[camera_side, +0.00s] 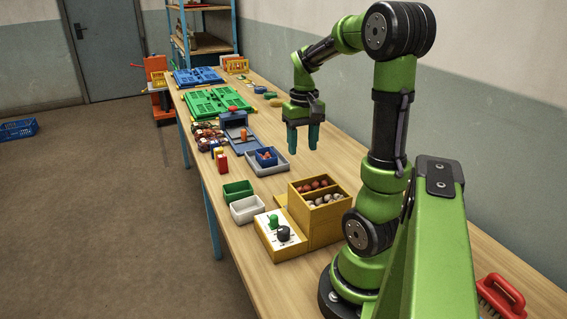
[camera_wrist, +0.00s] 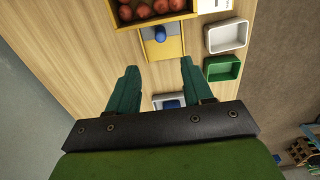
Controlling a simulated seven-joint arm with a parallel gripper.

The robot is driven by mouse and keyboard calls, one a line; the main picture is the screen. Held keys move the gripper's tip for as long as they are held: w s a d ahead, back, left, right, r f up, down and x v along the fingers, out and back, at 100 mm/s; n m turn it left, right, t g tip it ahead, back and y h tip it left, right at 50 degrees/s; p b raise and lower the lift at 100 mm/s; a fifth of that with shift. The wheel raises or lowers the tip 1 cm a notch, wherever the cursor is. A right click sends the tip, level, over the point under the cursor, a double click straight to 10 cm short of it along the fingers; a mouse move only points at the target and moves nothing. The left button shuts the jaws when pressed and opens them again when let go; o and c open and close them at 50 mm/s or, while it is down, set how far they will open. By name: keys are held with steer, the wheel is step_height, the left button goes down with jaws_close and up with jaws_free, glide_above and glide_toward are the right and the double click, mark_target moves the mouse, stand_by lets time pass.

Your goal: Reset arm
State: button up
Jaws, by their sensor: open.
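My gripper (camera_side: 303,137) hangs over the table, fingers pointing down, at the end of my green arm. It is open and holds nothing. In the wrist view its two teal fingers (camera_wrist: 157,82) are spread apart with bare wood between them. In the side view it is above the table's back half, behind the grey tray (camera_side: 254,166) that holds a blue box (camera_side: 266,152) with reddish items. The fingertips look clear of everything.
A yellow two-compartment box (camera_side: 325,225) holds reddish and pale round items. Before it is a yellow panel (camera_side: 266,243) with green and dark knobs. A green bin (camera_side: 238,190), white bin (camera_side: 247,210), green crate (camera_side: 218,102) and red-handled brush (camera_side: 500,295) also stand on the table.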

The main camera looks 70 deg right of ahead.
steer(key=w+a+r+n+t+y, duration=0.1)
steer(key=a+r+n+t, duration=0.1)
steer(key=a, duration=1.2)
steer(key=w+a+r+n+t+y, duration=0.1)
steer(key=a+r+n+t, duration=0.2)
steer(key=a, duration=1)
steer(key=shift+w+a+t, duration=0.35)
steer(key=shift+w+t, duration=0.05)
steer(key=shift+t, duration=0.7)
